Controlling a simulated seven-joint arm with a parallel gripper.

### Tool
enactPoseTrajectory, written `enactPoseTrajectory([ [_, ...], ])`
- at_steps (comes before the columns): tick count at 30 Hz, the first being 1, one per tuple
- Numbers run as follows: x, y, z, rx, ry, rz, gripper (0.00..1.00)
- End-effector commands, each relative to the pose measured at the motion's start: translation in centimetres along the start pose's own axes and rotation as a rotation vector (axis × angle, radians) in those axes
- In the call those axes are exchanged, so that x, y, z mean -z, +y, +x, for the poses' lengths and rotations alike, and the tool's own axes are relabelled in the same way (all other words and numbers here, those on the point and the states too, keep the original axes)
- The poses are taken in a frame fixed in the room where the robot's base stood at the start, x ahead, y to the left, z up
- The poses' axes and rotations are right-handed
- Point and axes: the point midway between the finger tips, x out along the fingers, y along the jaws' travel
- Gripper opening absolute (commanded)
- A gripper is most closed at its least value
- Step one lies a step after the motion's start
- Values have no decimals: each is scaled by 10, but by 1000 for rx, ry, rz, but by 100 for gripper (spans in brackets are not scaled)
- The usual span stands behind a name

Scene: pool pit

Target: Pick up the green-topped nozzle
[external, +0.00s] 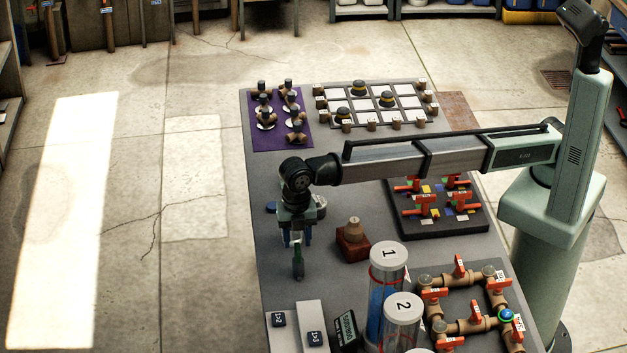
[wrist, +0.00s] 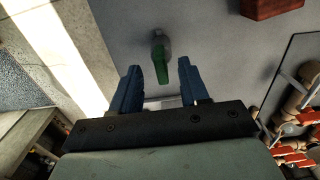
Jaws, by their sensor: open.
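The green-topped nozzle (external: 298,262) is a small piece with a green part and a grey part, near the left edge of the grey table. In the wrist view the nozzle (wrist: 161,62) shows ahead of the fingertips, lined up with the gap between them. Its grey end is farther up the picture and its green part is nearer to me. My gripper (external: 298,242) points down over this part of the table, with its blue fingers apart. In the wrist view nothing is held between the fingers (wrist: 159,70). The exact height above the nozzle is hard to tell.
A dark red block (external: 353,246) with a tan piece on top stands to the right. Clear tubes (external: 388,265), grey blocks (external: 313,312) and a pipe loop (external: 467,315) are nearer the camera. A purple mat (external: 268,139) with fittings lies at the back. Bare table surrounds the nozzle.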

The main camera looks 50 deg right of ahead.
Motion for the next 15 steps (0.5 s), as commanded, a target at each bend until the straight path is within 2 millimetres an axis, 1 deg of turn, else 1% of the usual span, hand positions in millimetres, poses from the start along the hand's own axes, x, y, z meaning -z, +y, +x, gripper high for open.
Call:
enactPoseTrajectory([
  [5,8,-1,23,1,0,-1,45],
  [9,7,-1,38,1,0,0,45],
  [15,7,-1,41,-1,0,0,45],
])
